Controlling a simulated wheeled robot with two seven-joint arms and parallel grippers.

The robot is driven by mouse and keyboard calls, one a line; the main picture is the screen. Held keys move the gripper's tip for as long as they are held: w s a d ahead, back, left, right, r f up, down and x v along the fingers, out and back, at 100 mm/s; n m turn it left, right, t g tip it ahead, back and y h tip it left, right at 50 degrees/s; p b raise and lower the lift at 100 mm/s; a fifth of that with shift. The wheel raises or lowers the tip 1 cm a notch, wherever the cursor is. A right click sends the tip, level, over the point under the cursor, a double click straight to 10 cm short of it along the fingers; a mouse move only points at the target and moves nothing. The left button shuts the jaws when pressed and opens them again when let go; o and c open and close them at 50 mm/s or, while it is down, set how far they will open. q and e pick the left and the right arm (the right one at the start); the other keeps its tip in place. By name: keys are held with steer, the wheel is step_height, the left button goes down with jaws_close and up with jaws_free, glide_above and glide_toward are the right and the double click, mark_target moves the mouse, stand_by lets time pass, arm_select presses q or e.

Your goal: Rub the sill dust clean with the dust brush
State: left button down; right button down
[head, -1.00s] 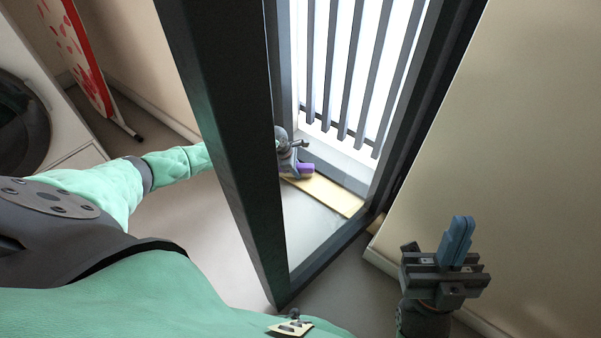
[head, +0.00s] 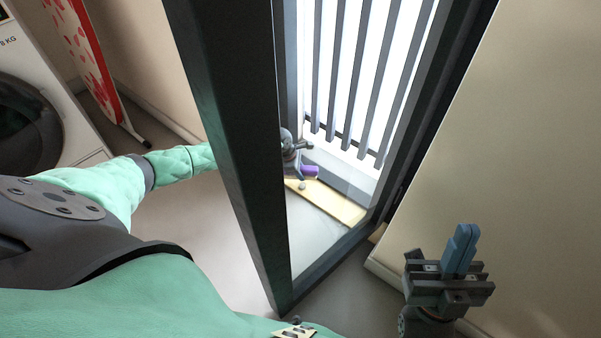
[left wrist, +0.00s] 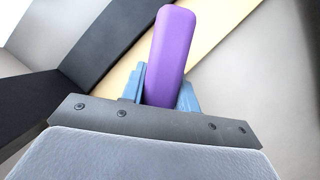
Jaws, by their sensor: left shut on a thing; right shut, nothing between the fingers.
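The purple dust brush (left wrist: 170,50) is between the blue fingers of my left gripper (left wrist: 160,92) in the left wrist view. In the head view the purple brush (head: 309,171) shows at my left gripper (head: 297,168), low over the left end of a pale wooden sill strip (head: 338,204). I cannot tell whether the brush touches the strip. A small grey spot lies just below the brush; I cannot tell whether it is dust. My right gripper (head: 461,249) is shut and empty, at the lower right, far from the sill.
A dark frame post (head: 225,150) stands in front of my left arm and hides part of it. Grey vertical bars (head: 350,80) stand behind the sill. A beige wall (head: 490,170) is at the right. A washing machine (head: 75,130) and a red-patterned board (head: 88,70) are at the left.

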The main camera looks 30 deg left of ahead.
arm_select(q)
steer(key=shift+r+p, duration=0.3)
steer(key=shift+r, duration=0.45)
steer(key=shift+r+p, duration=1.1)
steer(key=shift+r, duration=0.45)
